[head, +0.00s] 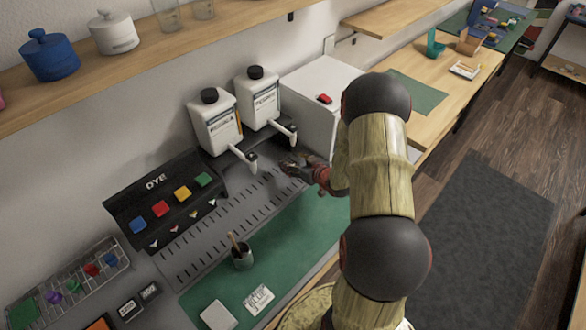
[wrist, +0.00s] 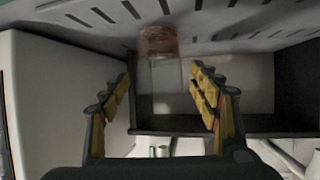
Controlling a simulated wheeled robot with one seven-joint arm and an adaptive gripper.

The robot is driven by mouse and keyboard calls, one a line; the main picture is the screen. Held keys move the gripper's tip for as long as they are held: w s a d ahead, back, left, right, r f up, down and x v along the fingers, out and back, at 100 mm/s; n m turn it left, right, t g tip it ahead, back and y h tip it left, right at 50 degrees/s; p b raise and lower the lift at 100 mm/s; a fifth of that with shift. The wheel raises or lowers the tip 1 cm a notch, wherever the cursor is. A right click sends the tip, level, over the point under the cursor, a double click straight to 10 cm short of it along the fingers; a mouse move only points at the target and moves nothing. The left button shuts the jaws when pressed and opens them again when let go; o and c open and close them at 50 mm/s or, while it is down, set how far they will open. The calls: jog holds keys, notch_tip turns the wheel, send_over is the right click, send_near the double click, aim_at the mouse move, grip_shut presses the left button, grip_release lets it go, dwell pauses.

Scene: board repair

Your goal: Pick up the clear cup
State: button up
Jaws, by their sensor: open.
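In the wrist view, a faint see-through cup shape (wrist: 167,76) with a brownish patch at its upper end shows ahead of and between my fingers. Its outline is hard to make out, and no finger visibly touches it. My gripper (wrist: 160,92) is open, with yellow-padded fingers at left and right. In the head view my gripper (head: 293,164) is low over the slotted grey tray, just right of the dispenser nozzles; I cannot make out a cup there. Two clear cups (head: 167,14) (head: 203,9) stand on the upper wall shelf.
Two white dispenser bottles (head: 215,122) (head: 258,98) stand behind the slotted tray (head: 222,215). A white box (head: 322,92) is close to the right. A dark DYE panel (head: 165,198) stands left, and a dark cup (head: 241,256) sits on the green mat (head: 290,232).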

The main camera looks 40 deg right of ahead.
jog(key=shift+w+f, duration=0.15)
jog(key=shift+w, duration=0.15)
jog(key=shift+c, duration=1.2)
jog(key=c, duration=1.1)
jog(key=shift+c, duration=0.2)
jog(key=shift+r, duration=0.2)
